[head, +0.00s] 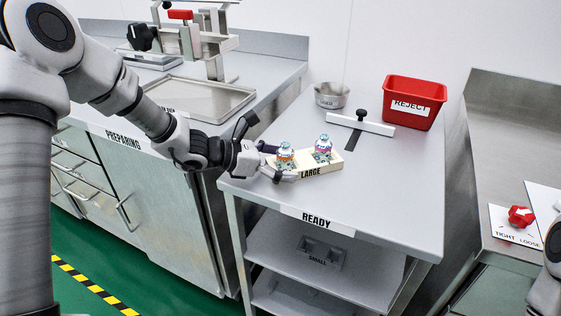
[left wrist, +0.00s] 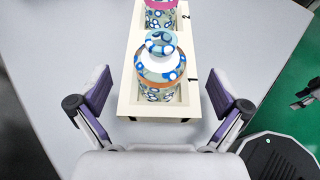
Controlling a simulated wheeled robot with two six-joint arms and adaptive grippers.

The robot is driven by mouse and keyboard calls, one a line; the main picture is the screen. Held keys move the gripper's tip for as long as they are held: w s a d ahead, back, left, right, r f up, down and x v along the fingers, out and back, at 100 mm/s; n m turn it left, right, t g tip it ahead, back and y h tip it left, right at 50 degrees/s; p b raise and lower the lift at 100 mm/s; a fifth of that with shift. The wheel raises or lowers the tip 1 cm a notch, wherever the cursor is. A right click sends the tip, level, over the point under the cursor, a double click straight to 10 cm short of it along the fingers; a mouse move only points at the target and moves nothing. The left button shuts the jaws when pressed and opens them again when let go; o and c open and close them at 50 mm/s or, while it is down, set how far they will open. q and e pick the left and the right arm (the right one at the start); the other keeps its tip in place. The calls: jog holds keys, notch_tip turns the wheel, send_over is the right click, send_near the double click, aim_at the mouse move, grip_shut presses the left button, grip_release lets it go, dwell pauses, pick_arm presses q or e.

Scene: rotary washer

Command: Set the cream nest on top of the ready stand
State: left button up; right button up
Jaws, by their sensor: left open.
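The cream nest (head: 333,162), marked LARGE, rests on the top of the stand labelled READY (head: 400,215). Two patterned bottles stand in its sockets: one with an orange band (head: 285,157) and one with a pink-purple band (head: 323,148). My left gripper (head: 273,163) is at the nest's left end. The left wrist view shows the open fingers (left wrist: 160,97) on either side of the nest's near end (left wrist: 128,98), with gaps on both sides. The orange-banded bottle (left wrist: 158,62) is nearest the gripper there. My right gripper does not show.
A red REJECT bin (head: 412,103), a metal bowl (head: 331,95) and a white bar with a black knob (head: 360,122) stand behind the nest. A grey SMALL nest (head: 321,252) sits on the lower shelf. The PREPARING counter (head: 120,135) is at left. The stand's front right top is clear.

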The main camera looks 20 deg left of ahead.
pick_arm(q)
jog(key=shift+r+p, duration=0.3)
jog(key=p+v, duration=0.2)
jog(key=v, duration=0.5)
jog(key=shift+w+r, duration=0.1)
jog(key=shift+r, duration=0.1)
jog(key=p+v, duration=0.3)
jog(key=v, duration=0.1)
jog(key=shift+r+p, duration=0.1)
jog(key=shift+p, duration=0.25)
jog(key=shift+s+a+p, duration=0.3)
jog(key=shift+s, duration=0.15)
jog(key=shift+f, duration=0.25)
